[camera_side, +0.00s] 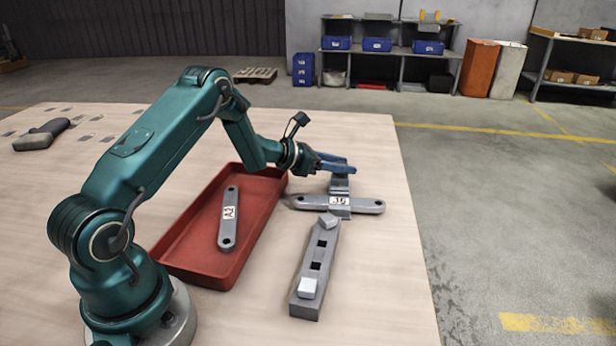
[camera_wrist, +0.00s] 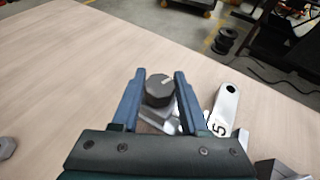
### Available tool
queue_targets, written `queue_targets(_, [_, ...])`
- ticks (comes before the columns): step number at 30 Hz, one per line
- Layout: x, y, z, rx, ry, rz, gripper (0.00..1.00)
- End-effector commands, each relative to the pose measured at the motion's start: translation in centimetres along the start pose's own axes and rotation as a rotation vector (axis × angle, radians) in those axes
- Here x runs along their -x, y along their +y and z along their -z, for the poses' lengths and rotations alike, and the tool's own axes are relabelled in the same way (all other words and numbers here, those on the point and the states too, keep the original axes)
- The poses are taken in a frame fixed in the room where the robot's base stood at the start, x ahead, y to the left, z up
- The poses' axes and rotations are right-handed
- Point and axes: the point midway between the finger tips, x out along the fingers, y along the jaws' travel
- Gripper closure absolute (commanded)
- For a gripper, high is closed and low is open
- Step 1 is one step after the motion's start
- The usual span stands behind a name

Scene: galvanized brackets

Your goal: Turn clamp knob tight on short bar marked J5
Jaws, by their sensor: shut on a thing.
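The short bar marked J5 (camera_side: 370,206) lies flat at the right of the wooden table in the side view; its holed end (camera_wrist: 227,100) shows in the wrist view. A grey clamp (camera_side: 340,188) stands across the bar's middle, by the label. My gripper (camera_side: 345,166) is over the clamp, with its blue fingers at the clamp's top. In the wrist view my gripper (camera_wrist: 160,82) has its fingers on both sides of a dark faceted clamp knob (camera_wrist: 158,88) with a pale mark on top, shut on it. In the side view the fingers hide the knob.
A red tray (camera_side: 205,272) holds a bar marked A2 (camera_side: 229,220), left of the clamp. A grey block with square holes (camera_side: 301,299) lies in front of the bar. A dark grey object (camera_side: 42,135) lies at the far left. The table's right edge is close to the bar.

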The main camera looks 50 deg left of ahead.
Motion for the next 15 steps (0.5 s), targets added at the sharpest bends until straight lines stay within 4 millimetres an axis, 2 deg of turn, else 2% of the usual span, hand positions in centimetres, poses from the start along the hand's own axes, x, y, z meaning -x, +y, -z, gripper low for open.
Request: queue_targets(15, [0.02,0.17,-0.02,-0.121,-0.002,0.286,1.00])
